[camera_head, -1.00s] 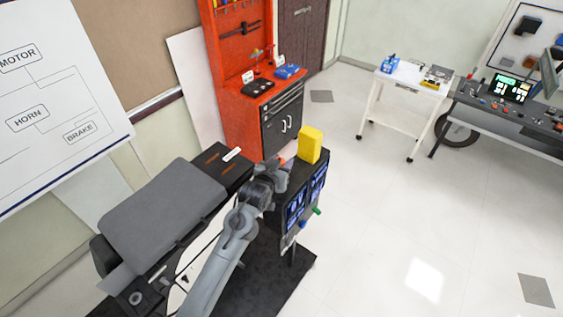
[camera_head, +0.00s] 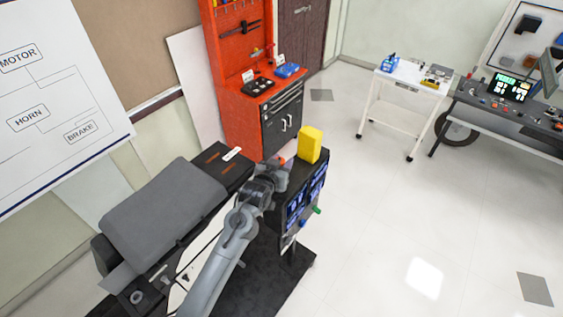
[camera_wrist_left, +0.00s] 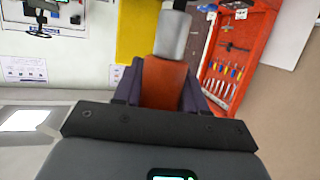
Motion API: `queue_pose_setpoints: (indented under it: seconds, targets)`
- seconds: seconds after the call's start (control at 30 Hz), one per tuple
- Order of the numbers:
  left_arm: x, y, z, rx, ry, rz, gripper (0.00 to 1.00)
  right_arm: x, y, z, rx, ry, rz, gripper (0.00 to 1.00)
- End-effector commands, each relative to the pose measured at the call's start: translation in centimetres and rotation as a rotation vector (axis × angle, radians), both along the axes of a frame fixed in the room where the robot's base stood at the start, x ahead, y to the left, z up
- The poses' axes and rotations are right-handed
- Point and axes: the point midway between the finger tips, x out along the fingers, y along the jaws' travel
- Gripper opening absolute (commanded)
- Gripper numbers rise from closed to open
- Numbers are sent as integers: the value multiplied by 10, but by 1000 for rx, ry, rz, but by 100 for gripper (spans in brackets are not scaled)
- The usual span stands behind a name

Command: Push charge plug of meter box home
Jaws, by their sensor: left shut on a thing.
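The meter box (camera_head: 297,208) is a black box with blue-lit displays on its front, at the end of the rig. My left gripper (camera_head: 282,173) is at its upper left side, beside the yellow block. In the left wrist view the gripper (camera_wrist_left: 160,88) has its dark purple fingers shut on an orange-red plug (camera_wrist_left: 165,82). A grey rounded part (camera_wrist_left: 172,35) extends ahead of the plug. The orange plug also shows as a small tip in the head view (camera_head: 282,161). The socket is hidden, so I cannot tell how deep the plug sits. My right gripper is out of view.
A yellow block (camera_head: 310,145) stands on top of the meter box, close to the gripper. The rig's grey seat (camera_head: 160,210) lies left of my arm. A red tool cabinet (camera_head: 228,105) stands behind. A white cart (camera_head: 402,90) and bench stand at the right; the floor between is clear.

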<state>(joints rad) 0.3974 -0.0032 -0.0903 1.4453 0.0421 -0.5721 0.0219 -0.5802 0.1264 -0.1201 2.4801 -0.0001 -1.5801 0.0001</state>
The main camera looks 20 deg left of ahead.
Motion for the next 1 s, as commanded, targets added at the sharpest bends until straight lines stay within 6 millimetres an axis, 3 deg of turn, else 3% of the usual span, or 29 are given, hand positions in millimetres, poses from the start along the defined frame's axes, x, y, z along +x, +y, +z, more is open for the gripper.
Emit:
queue_pose_setpoints:
  seconds: [1.0]
  targets:
    - [0, 0, -18, 0, -1, 0, 9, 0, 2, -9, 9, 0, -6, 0]
